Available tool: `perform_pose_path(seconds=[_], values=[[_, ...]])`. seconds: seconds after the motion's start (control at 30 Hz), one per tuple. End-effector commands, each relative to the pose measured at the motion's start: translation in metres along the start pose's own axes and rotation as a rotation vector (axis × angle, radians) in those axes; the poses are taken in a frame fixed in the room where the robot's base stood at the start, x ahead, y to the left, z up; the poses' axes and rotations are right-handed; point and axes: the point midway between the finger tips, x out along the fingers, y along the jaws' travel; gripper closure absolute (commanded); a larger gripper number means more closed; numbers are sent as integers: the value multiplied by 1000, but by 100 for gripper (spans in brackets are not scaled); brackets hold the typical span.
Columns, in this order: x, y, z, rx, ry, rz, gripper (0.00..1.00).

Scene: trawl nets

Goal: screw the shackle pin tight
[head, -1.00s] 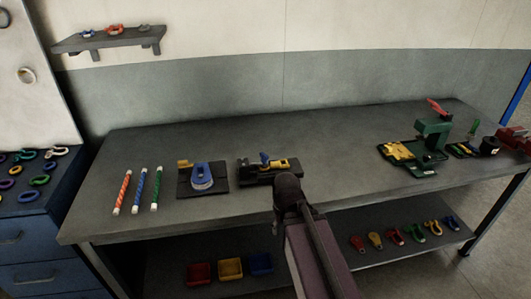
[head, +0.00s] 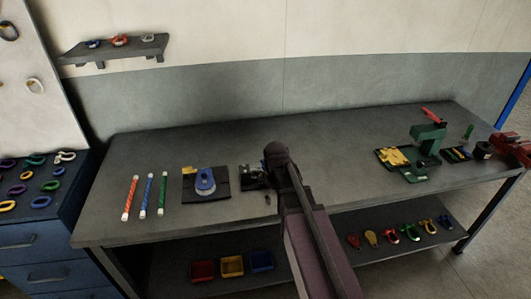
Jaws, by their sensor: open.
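A dark fixture (head: 249,184) stands on the bench, mostly covered by my arm. The shackle and pin at this fixture are hidden behind my arm. My gripper (head: 267,190) is over the fixture's front right, largely hidden by my wrist. Only small dark parts show there. It is open, and I see nothing held in it. Contact with the pin cannot be made out. To the left, a blue shackle-shaped piece (head: 205,182) lies on a black plate (head: 207,198) beside a yellow block (head: 187,172).
Red, blue and green striped rods (head: 150,193) lie at the left. A green press (head: 428,138) and yellow pieces (head: 391,156) stand at the right. Colour bins (head: 232,266) and several shackles (head: 408,232) are on the lower shelf. The bench between fixture and press is clear.

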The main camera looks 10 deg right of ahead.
Motion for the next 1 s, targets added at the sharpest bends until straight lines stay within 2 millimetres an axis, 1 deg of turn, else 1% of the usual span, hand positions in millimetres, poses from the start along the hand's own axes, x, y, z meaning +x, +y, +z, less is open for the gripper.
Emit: perform_pose_path(seconds=[0.03,0.6,0.8,1.0], values=[[-18,12,-12,-69,0,0,6],[-110,94,-98,-938,0,0,6],[-133,116,-121,-1185,0,0,6],[-143,126,-131,-1313,0,0,6]])
